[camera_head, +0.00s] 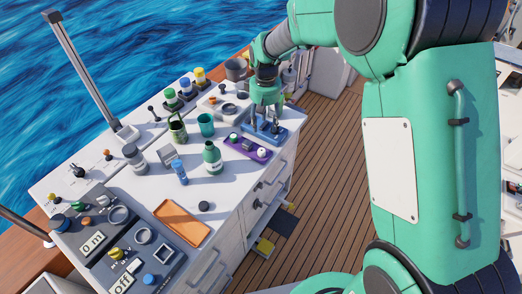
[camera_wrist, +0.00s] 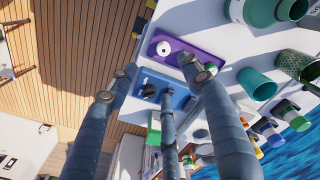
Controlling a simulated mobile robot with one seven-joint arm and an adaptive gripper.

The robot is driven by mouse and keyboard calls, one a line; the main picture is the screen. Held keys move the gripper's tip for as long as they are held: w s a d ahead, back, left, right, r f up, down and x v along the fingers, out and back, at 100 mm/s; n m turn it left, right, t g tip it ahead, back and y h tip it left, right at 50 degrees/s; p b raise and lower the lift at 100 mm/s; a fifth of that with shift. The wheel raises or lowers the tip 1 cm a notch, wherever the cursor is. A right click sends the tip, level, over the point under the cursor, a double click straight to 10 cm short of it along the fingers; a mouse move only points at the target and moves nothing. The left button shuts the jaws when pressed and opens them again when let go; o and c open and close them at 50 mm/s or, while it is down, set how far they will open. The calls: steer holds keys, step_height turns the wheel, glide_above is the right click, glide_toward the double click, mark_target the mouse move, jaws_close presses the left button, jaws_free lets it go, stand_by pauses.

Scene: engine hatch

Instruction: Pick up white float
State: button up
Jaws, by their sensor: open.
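The white float (camera_head: 261,153) looks like a small white rounded piece at the right end of a purple tray (camera_head: 227,142) on the white counter. In the wrist view the white float (camera_wrist: 164,49) shows a dark centre and lies at the left end of the purple tray (camera_wrist: 205,57). My gripper (camera_head: 267,125) points down over the blue tray (camera_head: 285,139) beside the purple one. In the wrist view its fingers are spread and empty (camera_wrist: 158,78), with the float beyond the fingertips. One finger hides part of the purple tray.
A green bottle (camera_head: 212,158), a teal cup (camera_head: 206,125) and a green mug (camera_head: 178,130) stand left of the purple tray. An orange tray (camera_head: 181,223) lies nearer the front. A dark piece (camera_wrist: 149,91) sits on the blue tray. The counter edge drops to wooden decking (camera_head: 325,150).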

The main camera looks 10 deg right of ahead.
steer(key=f, duration=0.1)
steer(key=w+f, duration=0.1)
steer(key=f, duration=0.1)
steer(key=shift+w+a+f, duration=0.25)
steer(key=shift+w+f, duration=0.05)
steer(key=shift+w, duration=0.1)
steer(key=b, duration=0.1)
glide_above(262, 150)
steer(key=shift+f, duration=4.3)
steer(key=shift+f+b, duration=0.55)
steer(key=shift+f, duration=2.1)
steer(key=c, duration=0.9)
